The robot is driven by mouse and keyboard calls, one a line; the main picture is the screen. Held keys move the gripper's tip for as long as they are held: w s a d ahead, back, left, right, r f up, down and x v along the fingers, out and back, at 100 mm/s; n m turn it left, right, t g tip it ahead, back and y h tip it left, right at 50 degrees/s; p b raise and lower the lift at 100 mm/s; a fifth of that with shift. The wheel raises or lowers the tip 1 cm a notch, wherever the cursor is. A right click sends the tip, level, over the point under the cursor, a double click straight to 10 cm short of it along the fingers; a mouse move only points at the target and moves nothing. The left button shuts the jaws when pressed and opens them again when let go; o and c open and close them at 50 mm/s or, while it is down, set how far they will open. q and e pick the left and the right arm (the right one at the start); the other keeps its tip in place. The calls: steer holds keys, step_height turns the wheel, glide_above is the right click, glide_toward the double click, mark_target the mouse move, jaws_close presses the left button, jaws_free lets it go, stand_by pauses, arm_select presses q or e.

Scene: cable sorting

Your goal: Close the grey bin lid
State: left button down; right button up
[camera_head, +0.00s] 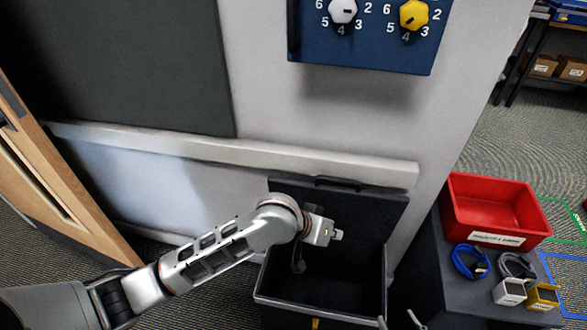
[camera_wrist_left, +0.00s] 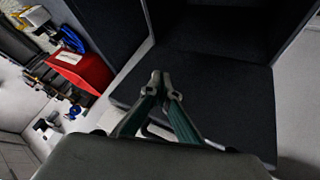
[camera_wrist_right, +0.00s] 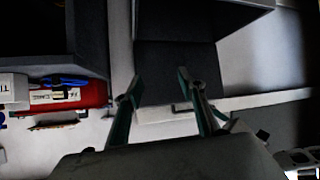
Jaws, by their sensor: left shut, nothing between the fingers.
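The grey bin (camera_head: 259,285) stands on the floor against the wall. Its lid (camera_head: 375,215) is open, tilted up toward the wall with a handle (camera_head: 338,184) along its upper edge. The lid also shows in the left wrist view (camera_wrist_left: 225,95) and the right wrist view (camera_wrist_right: 175,65). My left gripper (camera_head: 298,267) is over the bin's opening in front of the lid; its fingers (camera_wrist_left: 161,78) are together and empty. My right gripper (camera_head: 398,319) shows only as fingertips at the bottom edge, beside the bin's front right corner. Its fingers (camera_wrist_right: 155,85) are apart and empty.
A dark stand (camera_head: 436,270) to the right of the bin holds a red tray (camera_head: 495,205), coiled blue (camera_head: 470,262) and grey cables, and small white and yellow blocks. A pale wall ledge (camera_head: 270,155) runs above the lid. A wooden door (camera_head: 60,190) is at left.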

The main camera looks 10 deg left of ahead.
arm_select(q)
steer(key=w+a+r+n+y+p, duration=0.3)
steer(key=w+a+r+y+p, duration=0.25)
steer(key=w+a+r, duration=0.65)
steer(key=shift+g, duration=0.3)
steer(key=b+x, duration=0.1)
steer(key=x, duration=0.1)
steer(key=a+b+x, duration=0.1)
steer(key=b+x, duration=0.1)
steer(key=x, duration=0.1)
steer(key=b+x, duration=0.2)
steer(key=shift+a+f, duration=0.15)
steer(key=shift+f, duration=0.25)
steer(key=shift+w+f, duration=0.3)
steer(key=shift+w, duration=0.05)
arm_select(e)
steer(key=shift+g+h, duration=0.5)
steer(key=s+d+f, duration=0.1)
steer(key=f, duration=0.1)
steer(key=s+d+f, duration=0.1)
steer(key=f, duration=0.1)
steer(key=shift+s+d, duration=0.3)
steer(key=shift+d, duration=0.05)
steer(key=shift+r, duration=0.2)
